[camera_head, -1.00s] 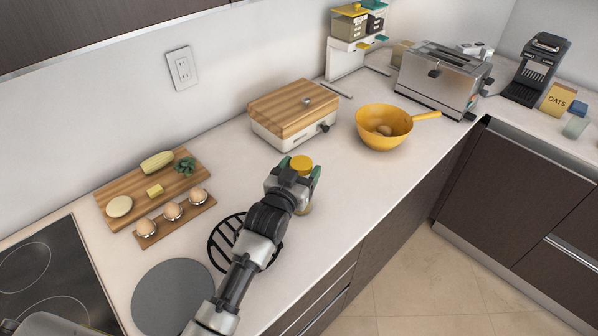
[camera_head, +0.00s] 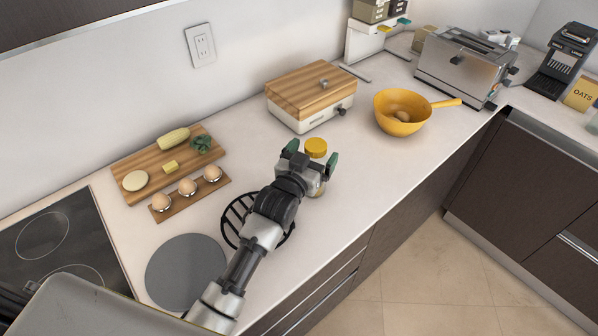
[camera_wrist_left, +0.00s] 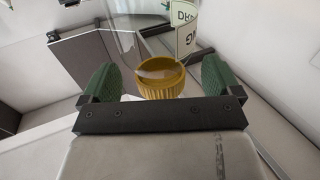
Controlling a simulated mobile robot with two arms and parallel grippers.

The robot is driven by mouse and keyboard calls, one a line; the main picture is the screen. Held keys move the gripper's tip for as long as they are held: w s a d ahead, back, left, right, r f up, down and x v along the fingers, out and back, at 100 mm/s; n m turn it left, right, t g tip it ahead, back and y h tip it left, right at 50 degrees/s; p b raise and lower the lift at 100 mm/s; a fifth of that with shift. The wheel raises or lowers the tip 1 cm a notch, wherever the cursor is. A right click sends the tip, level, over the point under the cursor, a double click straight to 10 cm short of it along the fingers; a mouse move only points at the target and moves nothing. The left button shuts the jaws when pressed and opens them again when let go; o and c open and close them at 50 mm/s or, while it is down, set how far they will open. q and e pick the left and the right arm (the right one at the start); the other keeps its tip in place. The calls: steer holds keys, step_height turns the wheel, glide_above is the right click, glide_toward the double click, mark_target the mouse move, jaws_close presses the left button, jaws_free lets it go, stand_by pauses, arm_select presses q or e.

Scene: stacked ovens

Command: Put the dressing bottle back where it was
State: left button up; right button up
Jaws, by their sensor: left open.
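The dressing bottle (camera_head: 316,148) has a yellow cap and stands upright on the counter, beyond the black round trivet. My left gripper (camera_head: 311,158) is open at the bottle, with one green-padded finger on each side and gaps to the cap. The gripper and wrist hide most of the bottle's body. In the left wrist view, the yellow cap (camera_wrist_left: 160,80) shows between the open fingers, with clear glass and part of a pale label behind it. My right gripper is not in view.
The black trivet (camera_head: 229,222) lies under my left forearm, beside a grey round mat (camera_head: 186,272). Behind the bottle is a wood-topped appliance (camera_head: 310,92); to the right is a yellow bowl (camera_head: 389,105). Egg rack (camera_head: 188,196) and cutting board (camera_head: 137,165) are left. The counter's front edge is close.

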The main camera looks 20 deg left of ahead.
arm_select(q)
steer(key=s+a+b, duration=0.1)
steer(key=s+a, duration=0.1)
steer(key=s, duration=0.8)
steer(key=shift+s+b, duration=0.25)
steer(key=shift+b, duration=0.15)
